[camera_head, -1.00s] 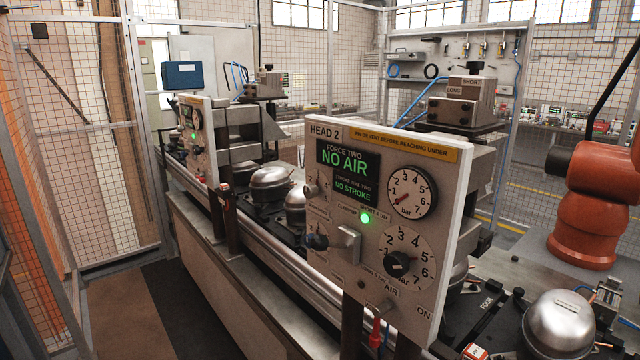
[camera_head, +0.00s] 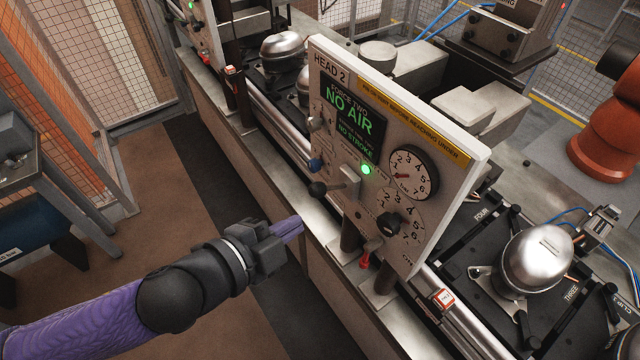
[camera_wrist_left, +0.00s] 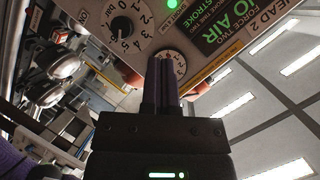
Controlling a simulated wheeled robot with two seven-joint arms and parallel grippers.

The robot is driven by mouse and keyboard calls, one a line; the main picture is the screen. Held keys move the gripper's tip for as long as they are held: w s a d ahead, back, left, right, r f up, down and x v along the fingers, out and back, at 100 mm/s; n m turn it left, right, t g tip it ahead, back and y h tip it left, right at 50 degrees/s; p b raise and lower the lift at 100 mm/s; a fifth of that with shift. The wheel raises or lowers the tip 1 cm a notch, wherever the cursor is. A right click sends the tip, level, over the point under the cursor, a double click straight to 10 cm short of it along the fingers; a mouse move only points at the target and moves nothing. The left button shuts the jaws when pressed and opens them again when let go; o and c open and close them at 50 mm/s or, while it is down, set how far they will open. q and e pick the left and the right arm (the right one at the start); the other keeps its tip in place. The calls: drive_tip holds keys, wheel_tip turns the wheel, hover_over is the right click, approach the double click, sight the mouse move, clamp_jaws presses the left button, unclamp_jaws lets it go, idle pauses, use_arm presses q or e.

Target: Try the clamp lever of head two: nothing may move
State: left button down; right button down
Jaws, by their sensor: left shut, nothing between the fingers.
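The head two panel (camera_head: 395,150) is a pale upright plate with a lit screen reading "NO AIR" and "NO STROKE". The clamp lever (camera_head: 343,184), a metal block and arm with a dark ball knob, sticks out from the panel's lower left. My left gripper (camera_head: 292,229) has purple fingers, shut and empty, in front of and below the lever, apart from it. In the left wrist view its fingers (camera_wrist_left: 161,70) point toward the panel (camera_wrist_left: 190,50), which appears upside down, and partly cover a dial. The lever cannot be made out there. My right gripper is out of view.
A green lamp (camera_head: 366,170) glows beside the pressure gauge (camera_head: 411,172). A red-handled valve (camera_head: 366,257) hangs below the panel. The steel bench edge (camera_head: 315,235) runs past the gripper. A silver compressor (camera_head: 537,259) stands at right.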

sight(320, 197)
use_arm(q)
drive_tip(key=shift+w+d+f+p, duration=0.1)
drive_tip(key=shift+w+d+f, duration=0.7)
drive_tip(key=shift+w, duration=0.8)
drive_tip(key=shift+w+d+f+p, duration=0.15)
drive_tip(key=shift+w+d+f, duration=0.4)
drive_tip(key=shift+w+f, duration=0.8)
drive_tip(key=shift+w+d+f+p, duration=0.1)
drive_tip(key=shift+w+d+f, duration=0.55)
drive_tip(key=shift+w, duration=1.2)
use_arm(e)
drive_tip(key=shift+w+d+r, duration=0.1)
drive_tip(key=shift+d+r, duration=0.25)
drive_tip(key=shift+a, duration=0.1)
